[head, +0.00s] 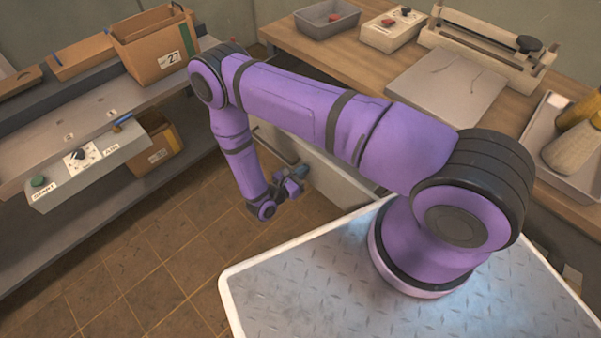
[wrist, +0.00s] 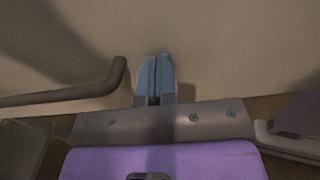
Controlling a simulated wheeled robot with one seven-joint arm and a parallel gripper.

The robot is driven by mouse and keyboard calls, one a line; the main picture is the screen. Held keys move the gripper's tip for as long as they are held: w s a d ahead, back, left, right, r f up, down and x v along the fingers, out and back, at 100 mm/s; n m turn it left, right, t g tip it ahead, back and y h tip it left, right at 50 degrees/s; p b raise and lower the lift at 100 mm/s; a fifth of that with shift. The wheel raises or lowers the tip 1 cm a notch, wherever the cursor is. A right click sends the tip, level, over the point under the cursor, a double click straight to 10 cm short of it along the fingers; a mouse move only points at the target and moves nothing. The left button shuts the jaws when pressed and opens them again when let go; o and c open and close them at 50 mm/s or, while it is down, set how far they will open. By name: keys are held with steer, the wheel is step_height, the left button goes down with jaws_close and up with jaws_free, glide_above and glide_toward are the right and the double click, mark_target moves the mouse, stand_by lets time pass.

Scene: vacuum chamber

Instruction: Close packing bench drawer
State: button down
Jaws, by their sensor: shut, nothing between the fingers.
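The pale drawer front (head: 335,177) shows below the wooden packing bench, partly hidden behind my arm. It fills most of the wrist view as a plain beige face (wrist: 215,45). A dark bar handle (wrist: 70,97) stands on that face, left of my fingers, and its bent end lies close to them. My gripper (head: 301,172) points at the drawer front, low beside the bench. In the wrist view my gripper (wrist: 155,62) has its two blue-grey fingers together, empty, at the face beside the handle. I cannot tell whether they touch it, or how far out the drawer stands.
The packing bench top (head: 310,45) carries a grey tray (head: 327,17), a sealer (head: 485,50) and a tray with bottles (head: 545,130). Shelving (head: 75,110) with cardboard boxes and a control box stands at the left. Tiled floor (head: 140,275) between is clear.

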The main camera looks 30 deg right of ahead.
steer(key=x, duration=3.4)
steer(key=shift+d+f, duration=0.15)
steer(key=shift+d, duration=0.05)
steer(key=shift+w+d, duration=0.15)
steer(key=shift+d, duration=0.3)
